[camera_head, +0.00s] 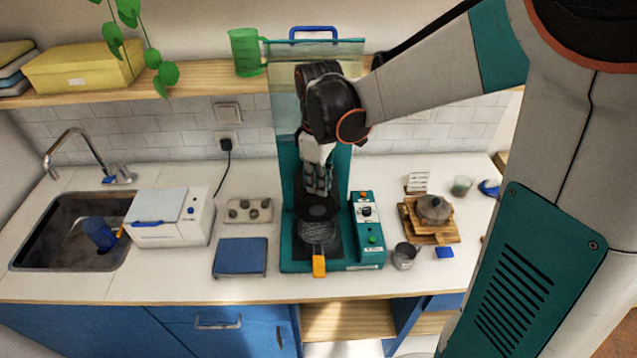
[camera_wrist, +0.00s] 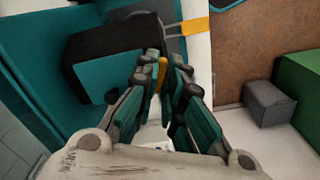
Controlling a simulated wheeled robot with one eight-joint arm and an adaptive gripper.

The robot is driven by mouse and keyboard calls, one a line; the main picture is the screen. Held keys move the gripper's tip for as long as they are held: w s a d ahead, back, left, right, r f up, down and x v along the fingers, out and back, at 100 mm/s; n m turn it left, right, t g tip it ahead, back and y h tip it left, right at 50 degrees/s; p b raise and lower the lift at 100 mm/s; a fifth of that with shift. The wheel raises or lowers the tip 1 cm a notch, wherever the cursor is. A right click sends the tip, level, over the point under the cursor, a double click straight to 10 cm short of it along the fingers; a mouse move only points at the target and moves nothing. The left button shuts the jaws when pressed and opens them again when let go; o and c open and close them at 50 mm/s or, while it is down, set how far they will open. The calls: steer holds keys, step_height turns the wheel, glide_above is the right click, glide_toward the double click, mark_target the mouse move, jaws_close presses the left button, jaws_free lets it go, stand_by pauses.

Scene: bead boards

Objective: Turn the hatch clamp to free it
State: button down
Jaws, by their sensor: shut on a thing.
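A teal machine (camera_head: 296,266) stands on the counter, with a raised clear panel (camera_head: 285,115) and a blue handle (camera_head: 313,32) on top. My gripper (camera_head: 318,188) is over the machine's middle, pointing down. In the wrist view my gripper (camera_wrist: 163,68) has its fingers closed on a narrow yellow piece (camera_wrist: 162,76), which looks like the clamp's lever. Most of this piece is hidden by the fingers, and so is the clamp in the head view. A dark block (camera_wrist: 110,55) lies beside the fingers. An orange tab (camera_head: 319,266) sticks out at the machine's front; it also shows in the wrist view (camera_wrist: 195,27).
A control box (camera_head: 367,240) with knobs adjoins the machine on the right. A metal cup (camera_head: 404,256) and a wooden board (camera_head: 455,236) are further right. A blue pad (camera_head: 240,256), a white box (camera_head: 170,222) and the sink (camera_head: 55,262) are to the left.

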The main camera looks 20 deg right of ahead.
steer(key=n, duration=0.4)
steer(key=shift+w+n+b, duration=0.1)
steer(key=shift+n+b, duration=0.2)
steer(key=shift+n, duration=0.1)
stand_by(0.5)
steer(key=c, duration=1.7)
jaws_free()
step_height(320, 180, up, 12)
